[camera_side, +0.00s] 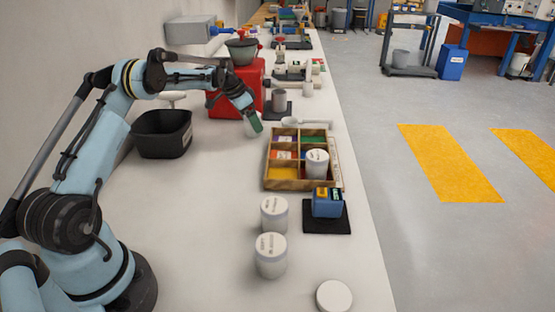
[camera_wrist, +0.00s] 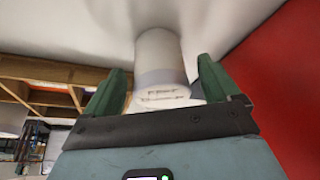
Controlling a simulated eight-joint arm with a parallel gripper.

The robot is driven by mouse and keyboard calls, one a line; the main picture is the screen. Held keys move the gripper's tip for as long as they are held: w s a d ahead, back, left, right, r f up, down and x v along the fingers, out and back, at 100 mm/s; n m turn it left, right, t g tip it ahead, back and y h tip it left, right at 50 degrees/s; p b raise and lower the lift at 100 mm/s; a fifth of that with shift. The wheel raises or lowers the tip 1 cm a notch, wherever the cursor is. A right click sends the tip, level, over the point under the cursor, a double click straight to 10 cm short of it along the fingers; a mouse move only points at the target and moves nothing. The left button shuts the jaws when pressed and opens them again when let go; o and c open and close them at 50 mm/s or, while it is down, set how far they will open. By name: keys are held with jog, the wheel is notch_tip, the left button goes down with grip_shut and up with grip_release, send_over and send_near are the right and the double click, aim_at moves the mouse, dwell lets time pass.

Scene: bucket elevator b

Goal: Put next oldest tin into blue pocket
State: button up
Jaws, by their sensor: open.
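My gripper (camera_side: 255,124) is low over the table beside the red box, its green fingers apart. In the wrist view a white tin (camera_wrist: 158,55) with a grey band and printed text lies between the open fingers (camera_wrist: 160,88), with no clear contact. In the side view this tin (camera_side: 251,131) is mostly hidden by the fingers. The wooden sorting box (camera_side: 266,170) has coloured pockets; which one is blue is hard to tell. One white tin (camera_side: 317,164) stands in its right side. Two more labelled tins, (camera_side: 274,214) and (camera_side: 270,256), stand on the table in front.
A blue device (camera_side: 327,204) sits on a black mat right of the tins, with a white round lid (camera_side: 333,296) nearer. A black bin (camera_side: 162,134), the red box (camera_side: 225,103) and a grey cylinder (camera_side: 279,99) stand around the gripper. The table's middle left is clear.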

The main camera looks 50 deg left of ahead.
jog(key=shift+f, duration=0.1)
jog(key=c, duration=1.2)
jog(key=shift+r, duration=0.7)
notch_tip(320, 180, up, 3)
jog(key=w+d+r+n+y, duration=0.1)
jog(key=d+r, duration=0.1)
jog(key=d, duration=0.6)
jog(key=w+d+r+n, duration=0.1)
jog(key=d+r+n, duration=0.1)
jog(key=d, duration=0.6)
jog(key=w+d+r+n+y, duration=0.1)
jog(key=w+d+r, duration=0.15)
jog(key=d, duration=0.55)
jog(key=f, duration=0.6)
jog(key=s+f, duration=0.1)
jog(key=f, duration=0.2)
jog(key=shift+d+f, duration=0.1)
jog(key=shift+f, duration=0.2)
